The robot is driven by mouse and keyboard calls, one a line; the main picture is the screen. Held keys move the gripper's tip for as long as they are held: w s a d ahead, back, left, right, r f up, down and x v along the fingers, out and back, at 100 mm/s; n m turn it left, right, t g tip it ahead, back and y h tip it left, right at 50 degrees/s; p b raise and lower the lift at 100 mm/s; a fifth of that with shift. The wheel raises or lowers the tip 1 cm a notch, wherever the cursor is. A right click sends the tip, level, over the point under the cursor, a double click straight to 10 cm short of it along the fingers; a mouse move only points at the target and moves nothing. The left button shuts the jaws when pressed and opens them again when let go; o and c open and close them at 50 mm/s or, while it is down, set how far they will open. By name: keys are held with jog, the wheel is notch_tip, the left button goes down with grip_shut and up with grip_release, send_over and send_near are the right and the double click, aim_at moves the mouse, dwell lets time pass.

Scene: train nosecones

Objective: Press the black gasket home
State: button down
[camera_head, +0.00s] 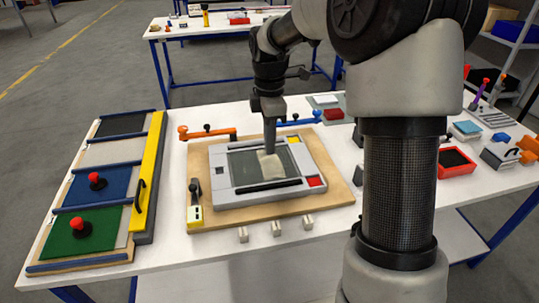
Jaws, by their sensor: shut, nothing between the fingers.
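A light grey frame (222,182) lies on a wooden board (325,197) in the middle of the white table. A dark grey-green panel (243,165) fills its centre. A long black strip (267,187), which looks like the black gasket, lies along the frame's near side; I cannot tell how deep it sits. My gripper (270,151) points down, shut, over the panel, behind the strip and apart from it. A beige pad (271,168) is right under the fingertips; I cannot tell whether they touch it. The fingers show nothing held.
Orange (208,133) and blue (298,119) clamps stand behind the frame. A panel rack with a yellow rail (149,168) is left. A red tray (457,162) and small parts are right. My arm hides some table.

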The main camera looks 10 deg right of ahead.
aim_at(270, 186)
notch_tip(270, 186, down, 13)
jog(key=shift+r+b, duration=0.2)
jog(key=shift+b, duration=0.35)
